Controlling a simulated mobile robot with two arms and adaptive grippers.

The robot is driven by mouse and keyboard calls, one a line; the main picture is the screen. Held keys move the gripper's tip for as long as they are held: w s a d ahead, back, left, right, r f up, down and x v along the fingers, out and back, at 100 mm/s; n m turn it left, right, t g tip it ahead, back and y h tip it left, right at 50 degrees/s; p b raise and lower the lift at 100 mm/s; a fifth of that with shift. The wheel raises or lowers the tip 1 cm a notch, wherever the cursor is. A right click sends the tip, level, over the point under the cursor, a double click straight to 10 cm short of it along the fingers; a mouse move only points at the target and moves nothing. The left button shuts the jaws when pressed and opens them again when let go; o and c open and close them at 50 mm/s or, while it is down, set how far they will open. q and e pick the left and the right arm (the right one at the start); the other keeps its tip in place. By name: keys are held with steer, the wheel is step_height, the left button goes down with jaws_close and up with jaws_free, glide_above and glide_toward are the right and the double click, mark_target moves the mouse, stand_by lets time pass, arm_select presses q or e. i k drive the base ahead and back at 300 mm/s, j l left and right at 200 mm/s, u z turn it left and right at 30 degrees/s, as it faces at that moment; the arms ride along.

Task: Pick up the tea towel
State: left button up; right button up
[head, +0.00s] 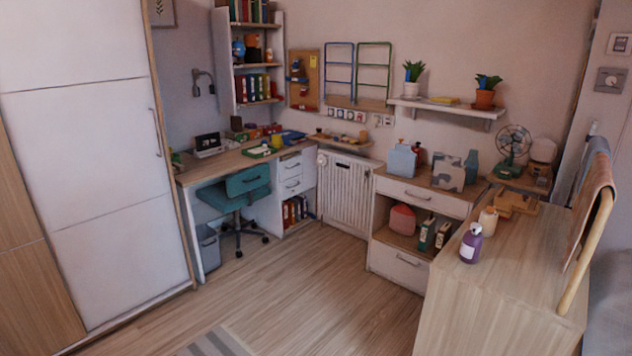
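A brownish-pink cloth (590,205) hangs over a wooden rail (587,255) at the right edge of the head view. A blue-grey cloth (596,147) hangs just behind it. I cannot tell for certain which of the two is the tea towel. The lower part of the blue-grey cloth is hidden by the brownish one. Neither of my grippers is in view.
A wooden cabinet top (500,285) beside the rail holds a purple bottle (471,243) and a cream bottle (488,220). A low drawer unit (423,193), a desk (225,163) and a teal chair (245,190) stand beyond. The wooden floor (300,290) is mostly clear.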

mark_target(401, 161)
steer(key=i+j, duration=0.1)
steer(key=i, duration=1.2)
steer(key=i+j, duration=0.15)
steer(key=i, duration=1.15)
steer(key=k+j+u, duration=0.05)
